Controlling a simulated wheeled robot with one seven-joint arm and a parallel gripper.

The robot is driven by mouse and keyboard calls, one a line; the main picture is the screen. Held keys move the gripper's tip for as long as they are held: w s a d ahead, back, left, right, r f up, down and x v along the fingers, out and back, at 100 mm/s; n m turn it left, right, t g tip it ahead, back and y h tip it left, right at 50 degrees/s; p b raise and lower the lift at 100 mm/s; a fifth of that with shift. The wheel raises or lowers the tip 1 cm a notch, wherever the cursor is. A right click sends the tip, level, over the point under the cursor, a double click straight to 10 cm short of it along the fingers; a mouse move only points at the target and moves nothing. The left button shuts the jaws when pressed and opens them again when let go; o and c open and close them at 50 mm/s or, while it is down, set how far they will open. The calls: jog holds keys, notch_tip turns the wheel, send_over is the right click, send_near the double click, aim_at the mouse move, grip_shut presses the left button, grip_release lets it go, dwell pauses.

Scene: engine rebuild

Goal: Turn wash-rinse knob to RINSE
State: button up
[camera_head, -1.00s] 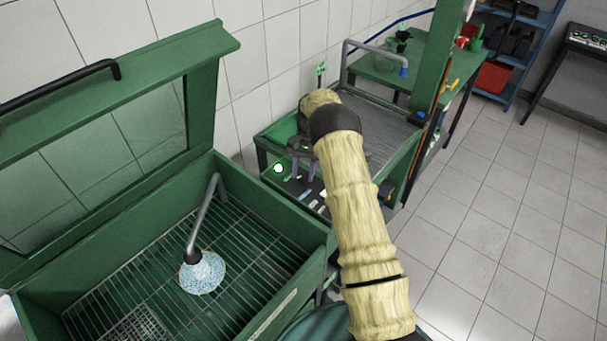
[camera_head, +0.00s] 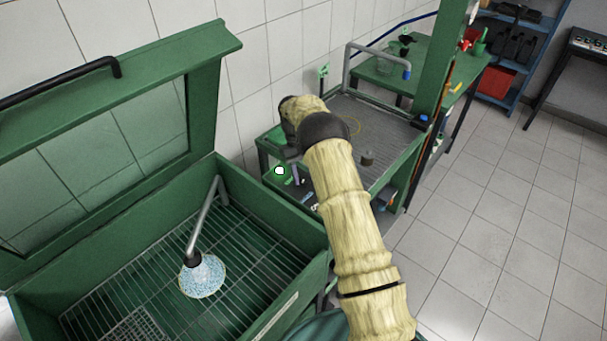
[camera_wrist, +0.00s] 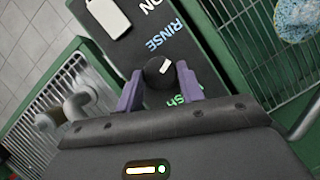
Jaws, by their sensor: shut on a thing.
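The wash-rinse knob (camera_wrist: 153,76) is round and black with a white pointer mark, and it sits on a dark panel (camera_wrist: 143,42). In the wrist view my gripper (camera_wrist: 160,83) has its two purple fingers on either side of the knob, shut on it. A green label (camera_wrist: 187,99) ending in "sh" is partly covered by the right finger. In the head view my gripper (camera_head: 299,177) is at the panel on the green bench, and my arm hides the knob.
A green wash tank (camera_head: 290,255) with a wire rack, raised lid and running spout (camera_head: 215,205) stands at the left. A small dark cylinder (camera_head: 367,158) stands on the bench's grey top. A white switch plate (camera_wrist: 107,17) is on the panel. The tiled floor at the right is clear.

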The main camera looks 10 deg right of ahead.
jog(key=shift+w+r, duration=0.1)
dwell(0.3)
jog(key=o, duration=1)
